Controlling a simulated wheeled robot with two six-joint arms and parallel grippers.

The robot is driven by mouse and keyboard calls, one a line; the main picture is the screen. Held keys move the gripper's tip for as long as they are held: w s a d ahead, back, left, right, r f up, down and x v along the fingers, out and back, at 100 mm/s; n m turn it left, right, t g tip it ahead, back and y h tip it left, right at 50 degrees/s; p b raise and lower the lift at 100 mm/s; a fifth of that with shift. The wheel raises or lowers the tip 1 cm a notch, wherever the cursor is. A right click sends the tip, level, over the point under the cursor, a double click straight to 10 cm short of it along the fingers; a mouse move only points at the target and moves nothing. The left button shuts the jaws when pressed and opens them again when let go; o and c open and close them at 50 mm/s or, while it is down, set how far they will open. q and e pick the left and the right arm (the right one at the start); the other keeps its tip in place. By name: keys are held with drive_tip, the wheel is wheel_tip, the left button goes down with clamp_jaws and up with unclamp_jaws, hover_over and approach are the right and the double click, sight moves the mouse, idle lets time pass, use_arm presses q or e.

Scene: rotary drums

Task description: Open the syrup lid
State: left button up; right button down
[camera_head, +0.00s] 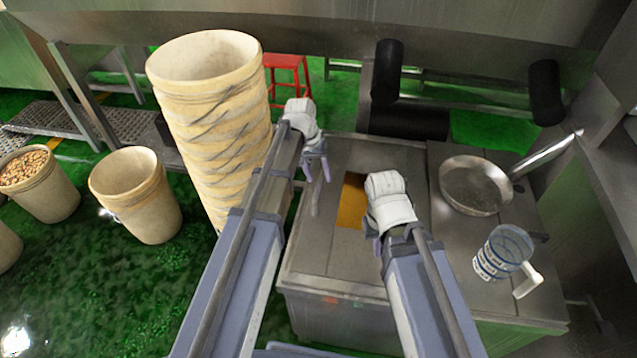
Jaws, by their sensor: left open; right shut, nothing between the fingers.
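The steel syrup tank (345,288) stands in front of me, and orange-brown syrup (351,203) shows through a gap in its top. A flat steel panel (345,160), which may be the syrup lid, lies by the gap; I cannot tell its exact edges. A grey bar like a handle (315,198) is on the left part of the top. My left gripper (318,178) is open and empty, just above the bar; I cannot tell whether they touch. My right gripper (374,240) is shut and empty over the top, and its wrist hides part of the opening.
A frying pan (474,186) and a clear measuring jug (503,252) stand on the right of the tank top. A tall stack of tan buckets (215,130) is close to my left arm. More buckets (138,198) and a red stool (287,66) stand on the green floor.

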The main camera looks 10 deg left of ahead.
use_arm(q)
drive_tip(key=shift+d+f, duration=0.1)
drive_tip(key=shift+f, duration=0.35)
drive_tip(key=shift+c, duration=0.4)
clamp_jaws()
idle(0.8)
